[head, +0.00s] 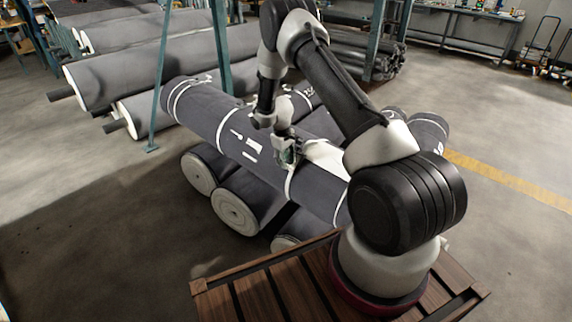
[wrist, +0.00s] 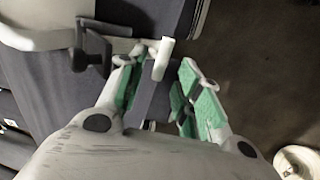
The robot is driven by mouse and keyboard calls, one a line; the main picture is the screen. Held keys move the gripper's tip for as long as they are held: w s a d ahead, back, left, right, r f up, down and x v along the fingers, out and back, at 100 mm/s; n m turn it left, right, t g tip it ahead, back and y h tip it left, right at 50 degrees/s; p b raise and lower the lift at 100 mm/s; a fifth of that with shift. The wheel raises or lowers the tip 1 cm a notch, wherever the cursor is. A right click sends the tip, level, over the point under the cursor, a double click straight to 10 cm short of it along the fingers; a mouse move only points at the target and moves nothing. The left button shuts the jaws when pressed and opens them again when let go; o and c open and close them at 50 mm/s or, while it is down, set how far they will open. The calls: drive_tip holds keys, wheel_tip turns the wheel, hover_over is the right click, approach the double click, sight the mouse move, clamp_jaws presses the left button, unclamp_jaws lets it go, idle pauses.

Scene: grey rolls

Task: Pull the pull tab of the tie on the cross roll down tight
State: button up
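The cross roll (head: 213,112) is a long dark grey roll lying aslant over other rolls, with white bands around it. In the wrist view a wide white tie (wrist: 40,24) runs round the roll to a black buckle (wrist: 92,48). A pale pull tab (wrist: 163,58) stands out beside the buckle, near the roll's edge. My gripper (wrist: 160,88) is open, its green-padded fingers apart on either side of the tab's line. I see no contact with the tab. In the head view my gripper (head: 288,150) is at the roll's side, and the tab is too small to tell.
Lower rolls (head: 235,208) lie under the cross roll, ends facing out. A teal post (head: 160,80) stands to the left, with stacked rolls (head: 140,72) behind it. A slatted wooden deck (head: 262,295) lies below my arm's base. The floor at right is open.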

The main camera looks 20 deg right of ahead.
drive_tip(key=shift+w+d+f, duration=0.1)
drive_tip(key=shift+d+f, duration=0.05)
drive_tip(key=shift+f, duration=1.25)
